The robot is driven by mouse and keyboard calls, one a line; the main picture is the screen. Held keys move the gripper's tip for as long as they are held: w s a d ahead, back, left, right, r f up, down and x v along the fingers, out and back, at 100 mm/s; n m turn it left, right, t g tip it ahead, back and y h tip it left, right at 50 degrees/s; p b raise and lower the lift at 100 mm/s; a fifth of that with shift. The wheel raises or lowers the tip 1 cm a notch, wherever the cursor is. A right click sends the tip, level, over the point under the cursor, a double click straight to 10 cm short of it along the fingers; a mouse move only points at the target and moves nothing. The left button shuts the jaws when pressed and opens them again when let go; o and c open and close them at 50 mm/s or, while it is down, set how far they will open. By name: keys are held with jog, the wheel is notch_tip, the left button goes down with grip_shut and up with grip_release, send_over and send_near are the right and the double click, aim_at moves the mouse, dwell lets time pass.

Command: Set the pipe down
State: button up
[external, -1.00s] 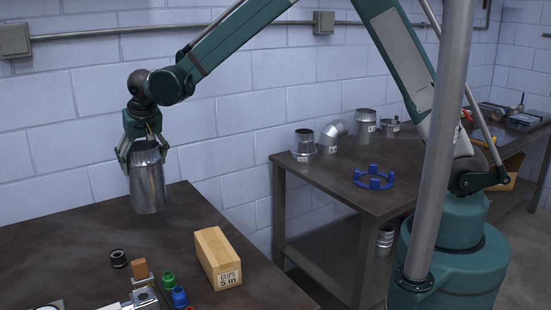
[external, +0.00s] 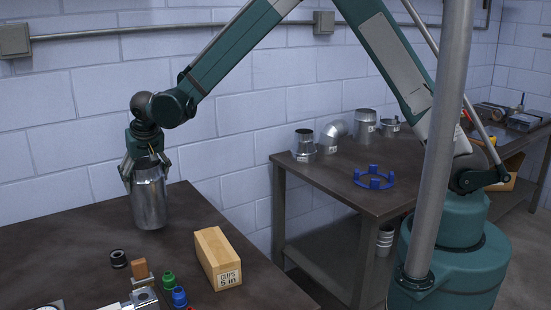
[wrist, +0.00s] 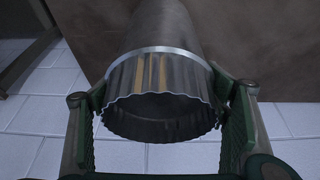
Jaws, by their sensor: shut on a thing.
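The pipe (external: 150,203) is a shiny grey metal cylinder, upright at the back of the near dark table (external: 70,236). My gripper (external: 146,168) is above it, shut on its upper end. In the wrist view my gripper's (wrist: 167,110) two fingers press on opposite sides of the pipe's crimped rim (wrist: 160,90), and the pipe (wrist: 165,28) extends away toward the brown tabletop (wrist: 255,60). The pipe's lower end looks at or very near the tabletop; I cannot tell whether it touches.
A wooden clips box (external: 217,256) stands right of the pipe. A black ring (external: 118,258), a green piece (external: 168,280) and a blue piece (external: 179,296) lie in front. A second table (external: 330,185) holds metal fittings and a blue ring (external: 373,178). Tabletop around the pipe is clear.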

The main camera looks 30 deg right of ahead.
jog(key=shift+f, duration=2)
jog(key=o, duration=1.3)
jog(key=shift+o, duration=0.2)
jog(key=v, duration=1.2)
jog(key=shift+d, duration=0.1)
